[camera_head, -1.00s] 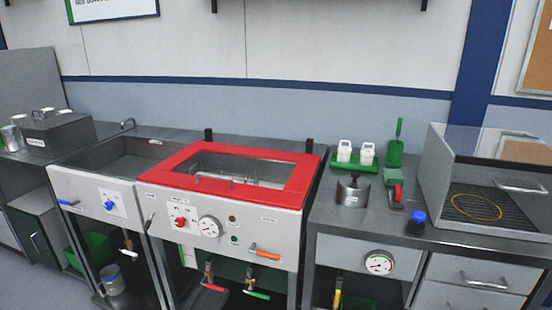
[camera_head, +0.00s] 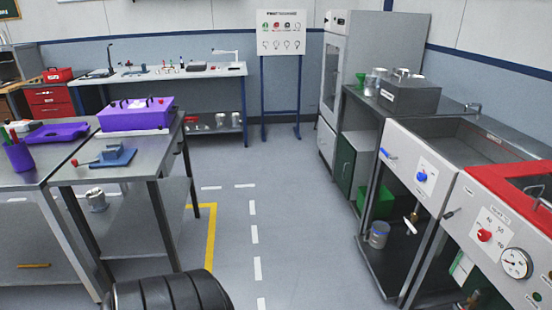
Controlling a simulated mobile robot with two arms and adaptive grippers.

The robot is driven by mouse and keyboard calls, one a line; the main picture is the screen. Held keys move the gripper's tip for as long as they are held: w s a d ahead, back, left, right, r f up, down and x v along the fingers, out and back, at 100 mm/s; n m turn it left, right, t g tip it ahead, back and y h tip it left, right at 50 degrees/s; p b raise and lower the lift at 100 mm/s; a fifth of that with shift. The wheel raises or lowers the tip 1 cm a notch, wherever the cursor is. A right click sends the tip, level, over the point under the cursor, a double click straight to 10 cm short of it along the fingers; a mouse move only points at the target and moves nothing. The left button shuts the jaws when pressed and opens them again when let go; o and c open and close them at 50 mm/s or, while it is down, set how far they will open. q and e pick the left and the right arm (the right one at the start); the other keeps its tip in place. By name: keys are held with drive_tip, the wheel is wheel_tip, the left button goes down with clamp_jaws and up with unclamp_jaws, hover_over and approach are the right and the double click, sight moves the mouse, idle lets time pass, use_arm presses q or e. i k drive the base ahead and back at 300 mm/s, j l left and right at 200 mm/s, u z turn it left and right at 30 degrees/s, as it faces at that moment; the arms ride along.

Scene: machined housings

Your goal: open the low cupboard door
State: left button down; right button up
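The low cupboard with a dark green door (camera_head: 345,168) is under the grey counter on the right, past the sink units. The door looks shut, and a small handle shows on its front. Neither of my grippers is in view.
A tall grey cabinet (camera_head: 352,70) stands just beyond the low cupboard. On the right are a sink unit (camera_head: 432,150) and a red-topped bath (camera_head: 507,225), with a green bin (camera_head: 376,201) on the shelf below. Steel tables (camera_head: 75,165) stand at left.

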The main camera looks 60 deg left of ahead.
sight(346, 154)
drive_tip(key=u, duration=1.45)
drive_tip(key=i+j, duration=0.25)
drive_tip(key=i, duration=0.2)
drive_tip(key=i+j, duration=0.3)
drive_tip(key=i, duration=0.15)
drive_tip(key=i+j, duration=0.25)
drive_tip(key=i, duration=0.2)
drive_tip(key=i+j, duration=0.25)
drive_tip(key=i, duration=0.2)
drive_tip(key=i+j, duration=0.25)
drive_tip(key=i, duration=0.2)
